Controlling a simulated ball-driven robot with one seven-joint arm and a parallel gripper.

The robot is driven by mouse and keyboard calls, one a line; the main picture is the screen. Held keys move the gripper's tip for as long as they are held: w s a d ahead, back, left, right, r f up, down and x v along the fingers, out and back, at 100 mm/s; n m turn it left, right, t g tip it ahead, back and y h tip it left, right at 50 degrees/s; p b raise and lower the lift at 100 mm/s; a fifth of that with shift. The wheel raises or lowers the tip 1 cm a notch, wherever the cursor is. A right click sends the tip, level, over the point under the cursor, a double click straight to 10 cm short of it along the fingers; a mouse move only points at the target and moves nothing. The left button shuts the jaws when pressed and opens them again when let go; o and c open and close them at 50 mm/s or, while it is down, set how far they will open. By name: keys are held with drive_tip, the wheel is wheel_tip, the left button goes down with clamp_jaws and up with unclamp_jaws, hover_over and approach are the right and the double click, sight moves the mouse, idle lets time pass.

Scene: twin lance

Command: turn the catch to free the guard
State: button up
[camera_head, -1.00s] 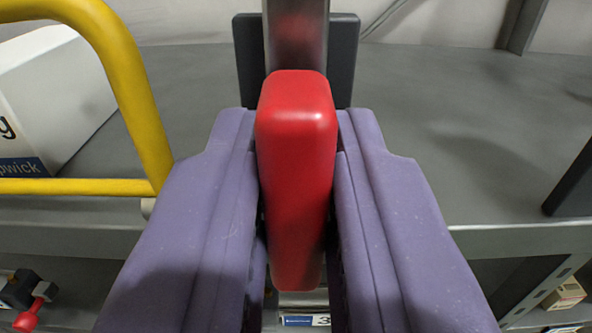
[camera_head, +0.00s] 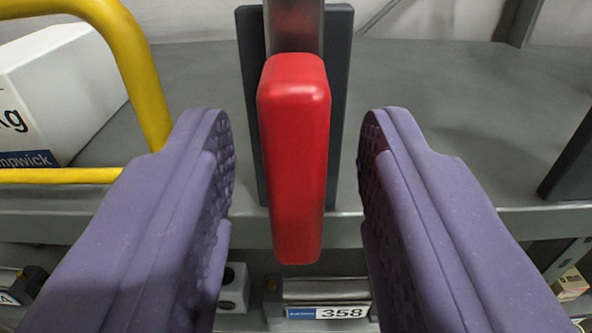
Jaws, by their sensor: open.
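The red catch (camera_head: 294,160) hangs long and upright in the middle of the view, in front of a metal bar (camera_head: 293,28) and a dark plate (camera_head: 341,110). My gripper (camera_head: 296,150) has its two purple fingers spread wide, one on each side of the catch. There is a clear gap on both sides, and neither finger touches it. The yellow tubular guard (camera_head: 139,62) stands at the left, with an upright bend and a level lower bar. The catch's mounting behind it is hidden.
A grey shelf (camera_head: 430,120) spreads behind the catch. A white box (camera_head: 62,90) sits on it at the left, behind the guard. A dark slab (camera_head: 572,165) stands at the right edge. Below the shelf edge is a unit labelled 358 (camera_head: 342,312).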

drive_tip(key=s+b, duration=0.1)
drive_tip(key=s, duration=0.6)
drive_tip(key=s+f+g+b, duration=0.2)
drive_tip(key=s+f+b, duration=0.8)
drive_tip(key=f+b, duration=0.4)
drive_tip(key=b, duration=0.5)
drive_tip(key=shift+s+g, duration=0.3)
drive_tip(key=shift+s, duration=0.1)
drive_tip(key=shift+c, duration=0.2)
